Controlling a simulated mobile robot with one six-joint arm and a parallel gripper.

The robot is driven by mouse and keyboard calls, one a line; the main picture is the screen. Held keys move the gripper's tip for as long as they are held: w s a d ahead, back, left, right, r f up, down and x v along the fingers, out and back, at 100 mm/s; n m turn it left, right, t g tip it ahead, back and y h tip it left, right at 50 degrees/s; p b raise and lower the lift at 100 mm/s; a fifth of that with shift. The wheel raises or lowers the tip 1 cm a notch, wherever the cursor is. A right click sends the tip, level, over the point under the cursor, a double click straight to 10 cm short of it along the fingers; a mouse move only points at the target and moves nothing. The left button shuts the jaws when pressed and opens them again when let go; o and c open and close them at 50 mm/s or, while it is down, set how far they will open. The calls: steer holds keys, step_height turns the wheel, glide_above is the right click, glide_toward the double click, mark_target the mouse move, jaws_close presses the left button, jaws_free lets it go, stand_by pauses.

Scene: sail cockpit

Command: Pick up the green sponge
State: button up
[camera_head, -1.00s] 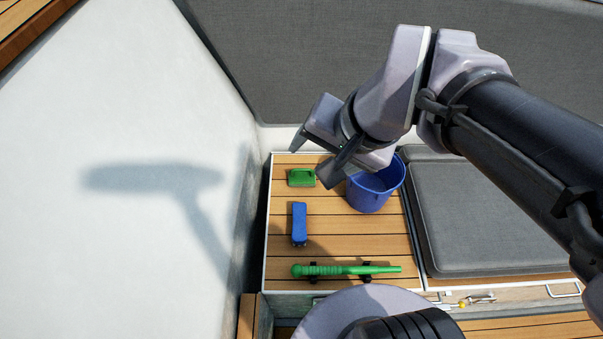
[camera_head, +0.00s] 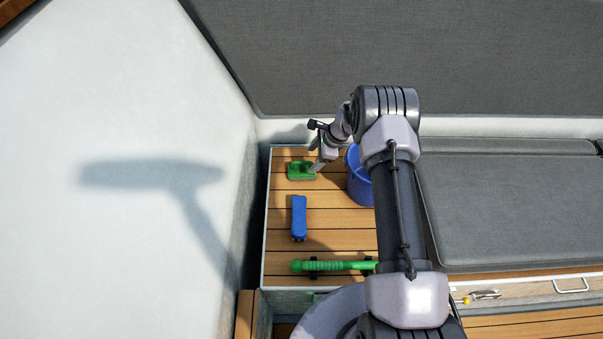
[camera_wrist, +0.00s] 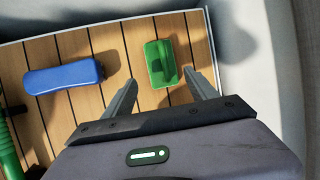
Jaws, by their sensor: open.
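The green sponge (camera_head: 300,170) lies on the slatted wooden top near its far left corner. In the wrist view the sponge (camera_wrist: 161,63) is a green block with a darker inset, lying just beyond the fingertips and roughly between their lines. My gripper (camera_head: 314,168) is beside the sponge in the head view, at its right edge. In the wrist view my gripper (camera_wrist: 159,76) has its two fingers apart with nothing held between them. I cannot tell how far above the wood the fingertips are.
A blue brush-like block (camera_head: 299,217) lies in front of the sponge. A blue bucket (camera_head: 360,180) stands to the right, partly behind my arm. A green handle (camera_head: 332,266) lies at the near edge. A white wall (camera_head: 130,130) rises at left, and grey cushions (camera_head: 500,210) are at right.

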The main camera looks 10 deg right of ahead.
mark_target(301, 169)
steer(key=b+x, duration=0.5)
steer(key=x, duration=0.5)
steer(key=shift+a+f, duration=0.15)
steer(key=shift+a, duration=0.1)
steer(key=shift+r, duration=0.2)
steer(key=shift+w, duration=0.1)
steer(key=c, duration=1.2)
step_height(301, 169, up, 10)
steer(key=p, duration=0.5)
